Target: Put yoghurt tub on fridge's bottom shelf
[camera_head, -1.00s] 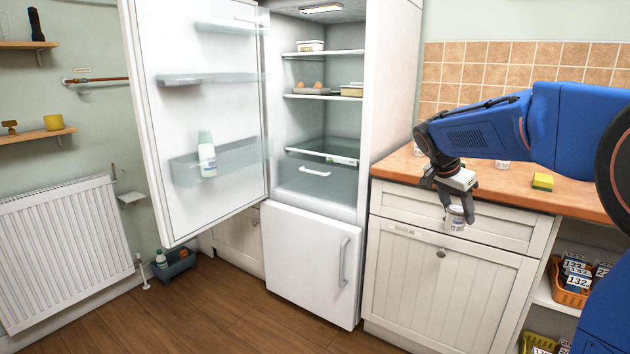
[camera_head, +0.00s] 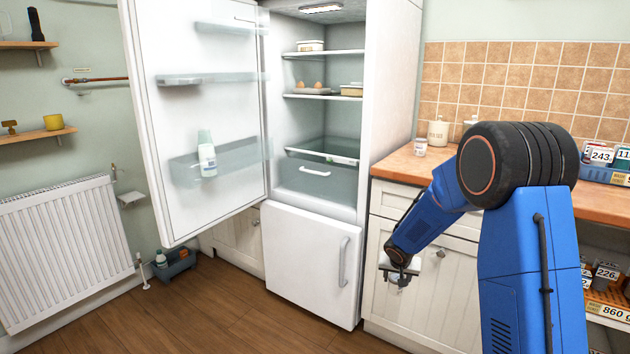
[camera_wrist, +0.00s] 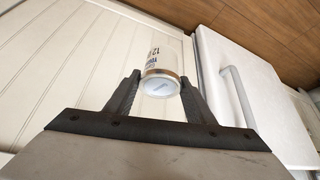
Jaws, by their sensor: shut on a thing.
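The yoghurt tub (camera_wrist: 160,62) is a small white tub with dark lettering and a tan band. In the wrist view it sits between the two dark fingers of my gripper (camera_wrist: 162,95), which is shut on it. In the head view my gripper (camera_head: 398,276) hangs low in front of the cabinet, right of the fridge (camera_head: 303,255); the tub is hard to make out there. The fridge door (camera_head: 200,110) stands wide open to the left. The bottom shelf (camera_head: 322,155) is glass with a pale front edge, above a clear drawer (camera_head: 315,185), and looks empty.
Higher shelves hold a white tub (camera_head: 310,45), a tray of eggs (camera_head: 312,87) and a yellowish box (camera_head: 351,90). A bottle (camera_head: 206,155) stands in the door rack. The worktop (camera_head: 400,163) carries a jar (camera_head: 420,146) and a canister (camera_head: 437,132). The floor before the fridge is clear.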

